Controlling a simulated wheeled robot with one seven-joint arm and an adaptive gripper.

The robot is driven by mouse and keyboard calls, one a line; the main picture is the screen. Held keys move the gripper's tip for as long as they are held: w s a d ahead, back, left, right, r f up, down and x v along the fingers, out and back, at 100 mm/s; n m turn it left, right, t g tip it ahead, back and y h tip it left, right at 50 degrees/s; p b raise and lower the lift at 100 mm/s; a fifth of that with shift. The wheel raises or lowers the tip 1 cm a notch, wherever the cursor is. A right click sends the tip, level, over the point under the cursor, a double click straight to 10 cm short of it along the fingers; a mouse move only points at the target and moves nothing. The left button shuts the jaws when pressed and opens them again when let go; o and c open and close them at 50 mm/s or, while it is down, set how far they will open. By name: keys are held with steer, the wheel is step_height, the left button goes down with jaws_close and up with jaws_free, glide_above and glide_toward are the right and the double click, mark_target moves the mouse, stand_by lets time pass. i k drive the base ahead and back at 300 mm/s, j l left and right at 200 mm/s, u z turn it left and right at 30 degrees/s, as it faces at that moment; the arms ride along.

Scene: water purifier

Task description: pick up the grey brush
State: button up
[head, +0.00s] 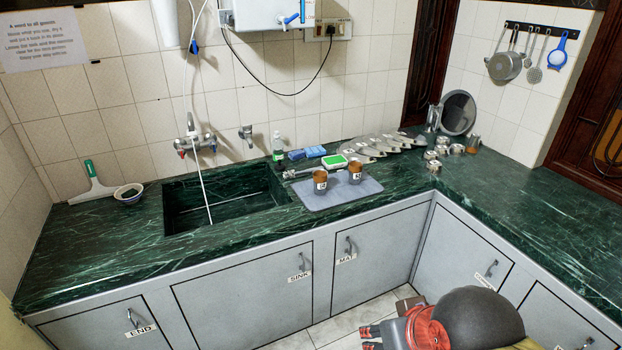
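A small grey, brush-like item (298,172) lies on the green counter at the right edge of the sink, left of a green-and-white sponge (334,161). It is small in view, and I cannot be certain that it is the grey brush. My gripper (368,338) is at the bottom of the head view, in front of the cabinets and well away from the counter items. Its two fingertips look apart, with nothing seen between them.
The sink (223,205) is open at left, with a squeegee (95,188) and bowl (129,193) beyond. Steel lids (372,148) and small tins (432,157) stand at the back. The right counter is mostly clear.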

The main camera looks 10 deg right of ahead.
mark_target(292, 175)
steer(key=i+l+u, duration=0.15)
steer(key=i, duration=0.4)
steer(key=i+l+u, duration=0.1)
steer(key=i+l, duration=0.15)
steer(key=i, duration=0.35)
steer(key=i+l+u, duration=0.15)
steer(key=i, duration=0.35)
steer(key=i+l+u, duration=0.1)
steer(key=i+l, duration=0.35)
steer(key=i, duration=0.1)
